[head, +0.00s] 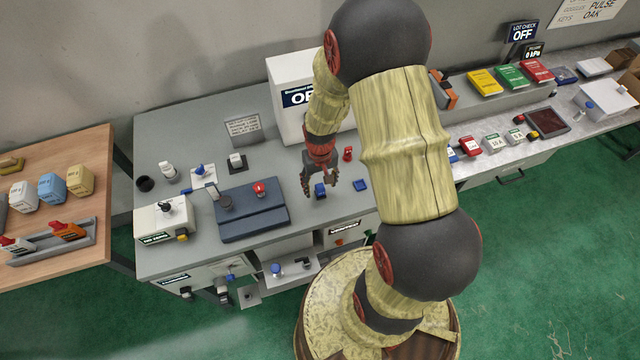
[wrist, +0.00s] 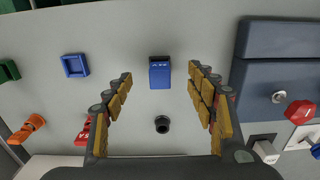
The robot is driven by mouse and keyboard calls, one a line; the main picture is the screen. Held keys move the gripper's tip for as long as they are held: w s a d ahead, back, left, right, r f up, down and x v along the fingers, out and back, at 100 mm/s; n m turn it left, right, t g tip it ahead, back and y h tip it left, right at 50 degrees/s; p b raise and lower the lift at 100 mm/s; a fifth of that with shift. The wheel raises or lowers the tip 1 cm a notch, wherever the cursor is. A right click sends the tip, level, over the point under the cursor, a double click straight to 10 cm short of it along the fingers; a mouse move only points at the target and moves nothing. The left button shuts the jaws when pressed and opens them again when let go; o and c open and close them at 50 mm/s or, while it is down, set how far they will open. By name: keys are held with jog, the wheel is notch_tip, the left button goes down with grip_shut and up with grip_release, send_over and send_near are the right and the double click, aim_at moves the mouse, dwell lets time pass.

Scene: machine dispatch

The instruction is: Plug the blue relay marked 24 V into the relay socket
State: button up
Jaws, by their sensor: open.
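A blue relay (head: 320,190) stands on the grey bench; in the wrist view it shows as a blue block (wrist: 160,75) with small pale marking on its top edge, too small to read. My gripper (head: 321,193) is open above the bench, its fingers (wrist: 160,95) on either side of the relay in the wrist view, with clear gaps. A blue square recessed piece (head: 361,185) lies to the relay's right in the head view, and at left in the wrist view (wrist: 75,66). I cannot tell whether it is the relay socket.
A dark blue-grey stepped unit (head: 250,222) with a red knob stands left of the relay in the head view. A red part (head: 348,154) stands behind. A small black round piece (wrist: 162,124) shows between my fingers. A white box (head: 290,85) is at the back.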

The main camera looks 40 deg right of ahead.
jog(key=shift+r+p, duration=1.2)
jog(key=shift+r, duration=0.65)
